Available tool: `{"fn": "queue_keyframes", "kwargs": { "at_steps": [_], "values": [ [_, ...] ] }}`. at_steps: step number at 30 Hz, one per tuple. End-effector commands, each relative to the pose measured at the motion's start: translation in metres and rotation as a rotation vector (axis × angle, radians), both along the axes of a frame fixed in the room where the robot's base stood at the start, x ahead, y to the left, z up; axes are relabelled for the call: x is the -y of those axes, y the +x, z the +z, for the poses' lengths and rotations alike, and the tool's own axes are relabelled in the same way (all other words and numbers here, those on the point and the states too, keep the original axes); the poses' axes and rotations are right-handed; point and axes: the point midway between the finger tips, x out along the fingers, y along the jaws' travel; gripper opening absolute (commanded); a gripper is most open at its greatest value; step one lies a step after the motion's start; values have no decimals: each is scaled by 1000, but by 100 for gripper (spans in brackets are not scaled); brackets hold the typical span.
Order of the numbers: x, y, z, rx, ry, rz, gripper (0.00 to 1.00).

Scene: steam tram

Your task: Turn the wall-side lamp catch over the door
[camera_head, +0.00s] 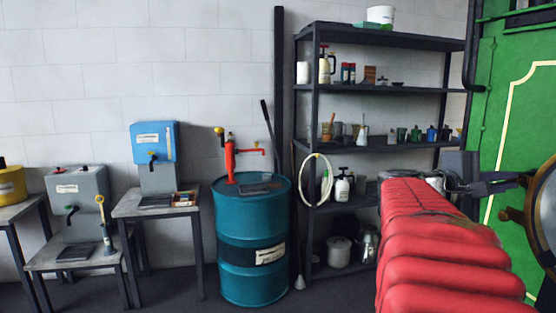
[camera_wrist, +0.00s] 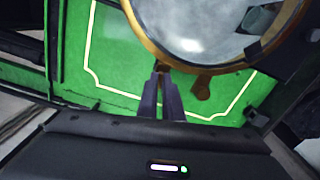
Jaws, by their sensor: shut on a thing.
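A large round lamp with a brass rim (camera_head: 508,214) stands in front of the green panel at the right edge of the head view, partly cut off. The wrist view shows its pale glass (camera_wrist: 190,28) from close up. My gripper (camera_head: 522,181) reaches in from the left at the lamp's upper side. In the wrist view my gripper (camera_wrist: 161,76) has its dark fingers together on a small brown lamp catch (camera_wrist: 160,67) at the rim. The fingers hide most of this catch. A second brown catch (camera_wrist: 202,88) hangs from the rim to the right, untouched.
The green panel (camera_head: 515,120) with a cream line lies behind the lamp. A dark shelf rack (camera_head: 380,87) with bottles and cups stands against the wall. A teal drum (camera_head: 250,225) and small tables stand further left. My red arm cover fills the lower right.

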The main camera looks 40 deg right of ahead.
Motion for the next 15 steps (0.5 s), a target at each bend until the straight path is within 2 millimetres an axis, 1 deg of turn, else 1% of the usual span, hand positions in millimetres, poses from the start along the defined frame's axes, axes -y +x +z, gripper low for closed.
{"fn": "queue_keyframes", "kwargs": {
  "at_steps": [1, 6, 15],
  "values": [
    [0, 3, 4, 29, -21, 8, 0],
    [-1, 4, 4, 124, -64, 9, 0],
    [-1, 6, 4, 199, -97, 8, 0]
  ]
}}
